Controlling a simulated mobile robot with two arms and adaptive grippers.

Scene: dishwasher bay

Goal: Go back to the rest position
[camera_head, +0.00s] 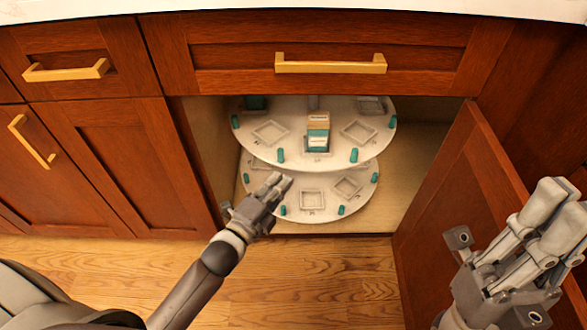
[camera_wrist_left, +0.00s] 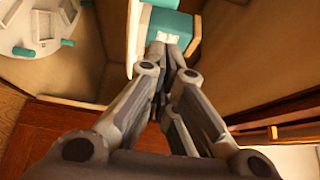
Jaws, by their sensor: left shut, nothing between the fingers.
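My left gripper (camera_head: 279,183) is in front of the open lower cabinet, by the left front of the lower round shelf. Its fingers are together with nothing between them. In the left wrist view the closed fingertips (camera_wrist_left: 166,58) point toward a teal and white box (camera_wrist_left: 160,25), which lies beyond them. My right gripper (camera_head: 560,205) is at the lower right, in front of the open door. It looks empty, but its finger gap is unclear from this angle.
The cabinet holds a two-tier white turntable, with an upper shelf (camera_head: 342,155) and a lower shelf (camera_head: 290,205). A teal, white and tan box (camera_head: 318,132) stands on the upper shelf. The open wooden door (camera_head: 450,190) stands at the right. Drawer handles (camera_head: 330,63) protrude above.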

